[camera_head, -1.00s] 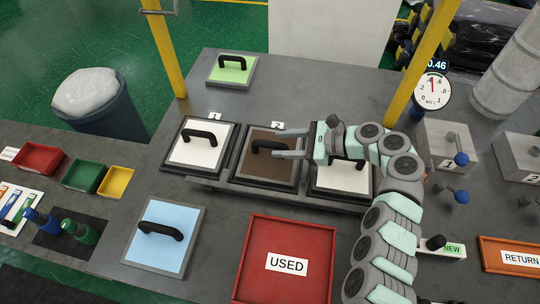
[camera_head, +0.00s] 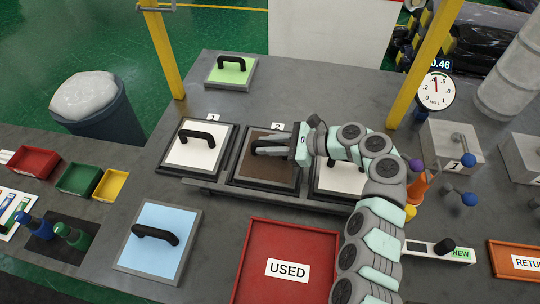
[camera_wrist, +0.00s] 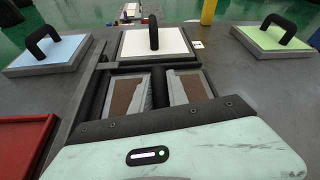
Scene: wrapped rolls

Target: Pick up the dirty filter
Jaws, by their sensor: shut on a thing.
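The dirty filter (camera_head: 264,173) is a brown square panel with a black handle. My gripper (camera_head: 277,147) is shut on the black handle of the dirty filter. In the wrist view, the brown panel (camera_wrist: 122,98) shows on both sides of the handle (camera_wrist: 159,88), which lies between the two grey fingers. The filter appears level in its slot, and I see no clear gap under it. My wrist hides part of it.
White filters lie left (camera_head: 196,155) and right (camera_head: 340,180) of it. A green filter (camera_head: 231,76) lies behind and a blue one (camera_head: 158,255) at front left. The red USED tray (camera_head: 288,238) is in front. A gauge (camera_head: 436,90) and yellow posts (camera_head: 166,50) stand nearby.

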